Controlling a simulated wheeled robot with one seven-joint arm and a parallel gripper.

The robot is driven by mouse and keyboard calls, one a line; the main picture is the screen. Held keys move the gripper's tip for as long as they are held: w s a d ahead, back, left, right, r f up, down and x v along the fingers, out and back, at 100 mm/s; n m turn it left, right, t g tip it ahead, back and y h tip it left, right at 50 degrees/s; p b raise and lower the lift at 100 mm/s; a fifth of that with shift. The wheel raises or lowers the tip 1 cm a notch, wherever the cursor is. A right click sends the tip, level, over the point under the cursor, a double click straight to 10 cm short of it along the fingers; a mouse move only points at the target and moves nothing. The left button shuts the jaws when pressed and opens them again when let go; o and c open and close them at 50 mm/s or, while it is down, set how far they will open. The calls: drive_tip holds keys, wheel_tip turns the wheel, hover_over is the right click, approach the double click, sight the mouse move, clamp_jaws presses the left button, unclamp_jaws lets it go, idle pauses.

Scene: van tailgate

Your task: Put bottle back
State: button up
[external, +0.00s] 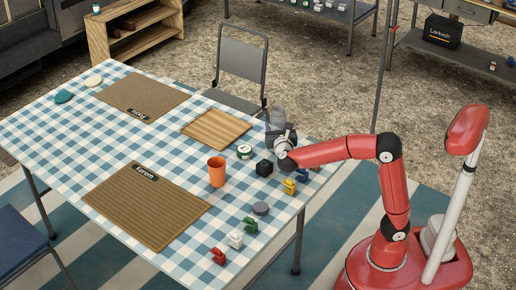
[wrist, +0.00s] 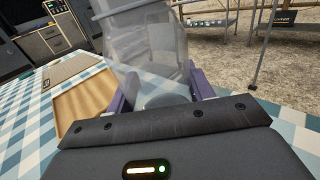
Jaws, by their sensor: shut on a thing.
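A clear, see-through bottle (wrist: 150,52) stands between the purple fingers of my gripper (wrist: 160,97) in the wrist view. My gripper is shut on it. In the external view the bottle (external: 278,116) shows as a greyish shape at the table's far right edge, just above my gripper (external: 275,129). It looks roughly upright, slightly tilted in the wrist view. My gripper hides its lower part in the external view, and I cannot tell whether its base touches the table.
The checked table (external: 70,150) holds a wooden board (external: 216,128), an orange cup (external: 216,172), a black cube (external: 264,168), a round tin (external: 244,152), a grey disc (external: 261,208) and several small coloured pieces near its right edge. A chair (external: 243,58) stands behind. A wooden shelf (external: 140,40) stands farther back.

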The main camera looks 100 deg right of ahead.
sight(279, 117)
drive_tip(key=shift+f+b, duration=0.15)
drive_tip(key=shift+b, duration=0.15)
drive_tip(key=o, duration=1.2)
drive_tip(key=shift+a+r+p, duration=0.1)
drive_tip(key=shift+r+p, duration=0.15)
drive_tip(key=shift+p, duration=0.15)
drive_tip(key=a, duration=0.3)
drive_tip(key=shift+f+b, duration=0.15)
drive_tip(key=shift+b, duration=0.25)
wheel_tip(279, 117, up, 6)
drive_tip(key=shift+d+r, duration=0.1)
drive_tip(key=shift+r, duration=0.5)
